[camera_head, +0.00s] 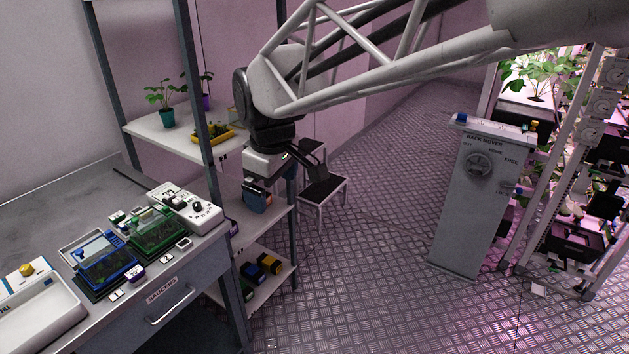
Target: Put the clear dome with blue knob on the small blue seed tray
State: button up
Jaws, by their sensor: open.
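The small blue seed tray (110,273) stands on the grey bench at lower left, on a dark base. Something clear and pale with a blue part shows over it; at this size I cannot tell whether this is the clear dome with blue knob. No other clear dome can be made out. My gripper (312,168) hangs from the arm at the picture's middle, in front of the shelf rack and well to the right of the tray. Its fingers are dark and small in view. It is open, with nothing visible held.
A green seed tray (153,232) and a white control box (185,208) stand right of the blue tray. A white basin (42,318) is at the bench's left. Shelf posts rise beside the bench. A step stool (322,190) and grey pedestal (474,200) stand on the floor.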

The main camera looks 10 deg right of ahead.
jog(key=s+d+f+m, duration=0.2)
jog(key=s+d+m, duration=0.3)
jog(key=s+d, duration=0.2)
jog(key=s+d+f+m+t, duration=0.1)
jog(key=s+d+f+m, duration=0.2)
jog(key=s, duration=0.9)
jog(key=d+m, duration=0.2)
jog(key=d, duration=0.2)
jog(key=shift+d+h, duration=0.3)
jog(key=shift+d, duration=0.05)
